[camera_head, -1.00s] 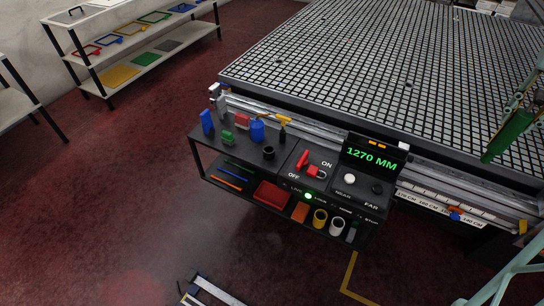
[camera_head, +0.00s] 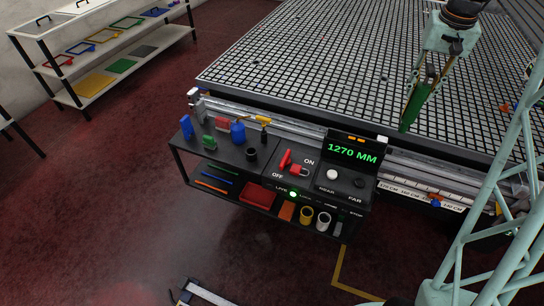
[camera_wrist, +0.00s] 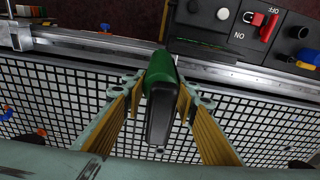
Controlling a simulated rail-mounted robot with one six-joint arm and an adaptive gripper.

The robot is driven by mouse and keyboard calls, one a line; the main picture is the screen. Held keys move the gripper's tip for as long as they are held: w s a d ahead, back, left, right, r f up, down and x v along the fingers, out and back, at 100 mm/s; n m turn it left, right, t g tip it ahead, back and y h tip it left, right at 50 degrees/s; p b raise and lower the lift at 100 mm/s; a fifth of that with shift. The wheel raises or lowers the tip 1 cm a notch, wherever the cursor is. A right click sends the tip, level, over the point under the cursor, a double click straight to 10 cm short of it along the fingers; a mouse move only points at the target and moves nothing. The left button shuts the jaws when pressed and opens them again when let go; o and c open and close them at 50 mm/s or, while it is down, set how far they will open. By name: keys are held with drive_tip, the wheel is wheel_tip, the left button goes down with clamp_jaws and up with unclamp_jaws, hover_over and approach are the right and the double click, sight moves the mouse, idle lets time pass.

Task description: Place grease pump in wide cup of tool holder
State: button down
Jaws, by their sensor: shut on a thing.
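The grease pump is a green and dark grey body (camera_wrist: 160,100) held between my gripper's yellow pads in the wrist view. In the head view its green part (camera_head: 414,108) hangs below my gripper (camera_head: 420,92), over the grid table's near edge. My gripper (camera_wrist: 163,88) is shut on it. A short black open cup (camera_head: 251,154) stands on the black console top left of my gripper, well apart from it; a dark round thing there also shows in the wrist view (camera_wrist: 298,32). I cannot tell for sure which part is the tool holder's wide cup.
The console (camera_head: 225,150) also carries a blue bottle (camera_head: 238,132), green and red blocks, a red switch (camera_head: 297,170) and a 1270 MM display (camera_head: 352,151).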

drive_tip(key=w+a+f+n+p, duration=0.15)
drive_tip(key=w+a, duration=0.25)
drive_tip(key=a, duration=0.5)
drive_tip(key=w+a+f+n, duration=0.15)
drive_tip(key=w+a, duration=0.25)
drive_tip(key=a, duration=0.5)
drive_tip(key=w+a+f+n, duration=0.1)
drive_tip(key=w+a+f, duration=0.25)
drive_tip(key=a, duration=0.65)
drive_tip(key=a+f+n+p, duration=0.1)
drive_tip(key=a+f+n, duration=0.1)
drive_tip(key=a, duration=1.2)
drive_tip(key=a+f+n+y+p, duration=0.1)
drive_tip(key=a+f+n, duration=0.1)
drive_tip(key=a, duration=1.2)
drive_tip(key=shift+f, duration=0.35)
drive_tip(key=shift+s, duration=0.1)
wheel_tip(320, 180, down, 6)
drive_tip(key=shift+f, duration=0.15)
drive_tip(key=shift+f, duration=1.85)
drive_tip(key=shift+f+b, duration=0.15)
drive_tip(key=shift+b, duration=0.15)
